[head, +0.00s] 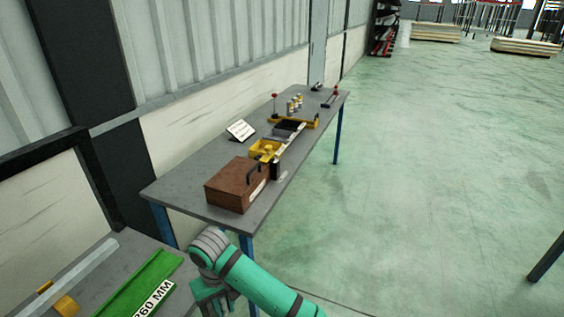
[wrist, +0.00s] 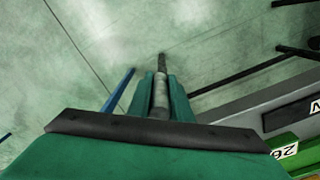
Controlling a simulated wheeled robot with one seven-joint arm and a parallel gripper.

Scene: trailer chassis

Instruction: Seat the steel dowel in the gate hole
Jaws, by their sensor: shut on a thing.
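My gripper (wrist: 160,98) shows in the wrist view with its green fingers closed around a slim grey steel dowel (wrist: 161,72). The dowel's far end sticks out past the fingertips, over the floor. In the head view my green arm enters at the bottom, and the gripper (head: 208,297) hangs beside the right end of the near bench; the dowel cannot be made out there. I cannot make out a gate hole in either view.
The near bench (head: 100,262) bears a green channel (head: 145,284) marked "260 MM", a grey bar (head: 72,272) and a yellow block (head: 66,305). A farther table (head: 190,180) carries a brown toolbox (head: 228,190), yellow bin (head: 262,150) and small items.

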